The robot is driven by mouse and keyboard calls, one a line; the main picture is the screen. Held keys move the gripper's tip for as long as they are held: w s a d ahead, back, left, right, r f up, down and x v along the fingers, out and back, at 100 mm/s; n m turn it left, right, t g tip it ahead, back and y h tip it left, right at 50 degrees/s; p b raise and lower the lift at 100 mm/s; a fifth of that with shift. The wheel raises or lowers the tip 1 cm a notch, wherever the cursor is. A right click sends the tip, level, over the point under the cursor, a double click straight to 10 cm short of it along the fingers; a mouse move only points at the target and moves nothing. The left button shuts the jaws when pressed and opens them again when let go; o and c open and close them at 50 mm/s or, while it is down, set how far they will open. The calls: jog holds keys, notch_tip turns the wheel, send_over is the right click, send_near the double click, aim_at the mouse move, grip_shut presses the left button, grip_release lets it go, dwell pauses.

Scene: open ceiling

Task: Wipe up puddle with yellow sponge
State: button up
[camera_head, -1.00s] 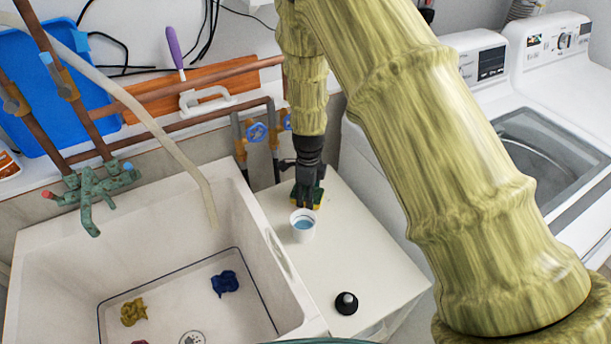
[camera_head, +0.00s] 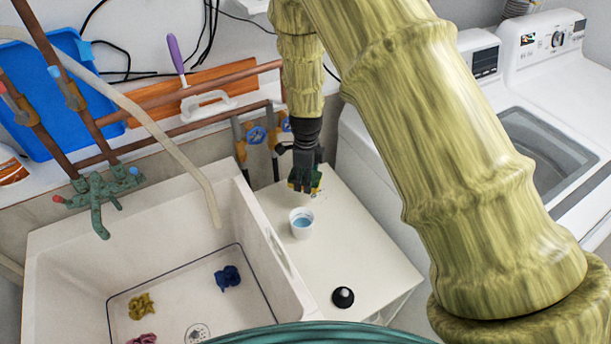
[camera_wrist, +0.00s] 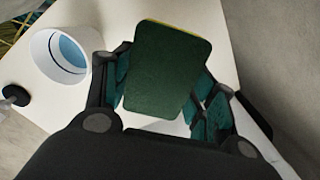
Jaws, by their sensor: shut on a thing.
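My gripper (camera_head: 304,184) is at the back of the white side table, just behind the white cup, in the head view. It is shut on a sponge, which shows in the wrist view as a dark green pad (camera_wrist: 168,65) with a thin yellow edge along its top. In the head view the sponge (camera_head: 313,190) is small and partly hidden by the fingers. It appears to be held above the table top. I cannot make out a puddle in either view; the gripper and sponge cover part of the table.
A white cup (camera_head: 301,224) with blue liquid stands on the white table (camera_head: 365,245), close to my gripper. A black round object (camera_head: 343,298) lies nearer the front. The sink (camera_head: 180,270) is left, holding crumpled cloths. Pipes (camera_head: 250,105) run behind; washing machines (camera_head: 545,130) stand right.

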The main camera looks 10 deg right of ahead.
jog(key=p, duration=0.3)
jog(key=shift+w+r, duration=0.1)
jog(key=shift+r, duration=0.2)
jog(key=shift+d+f+p, duration=0.1)
jog(key=shift+p, duration=0.8)
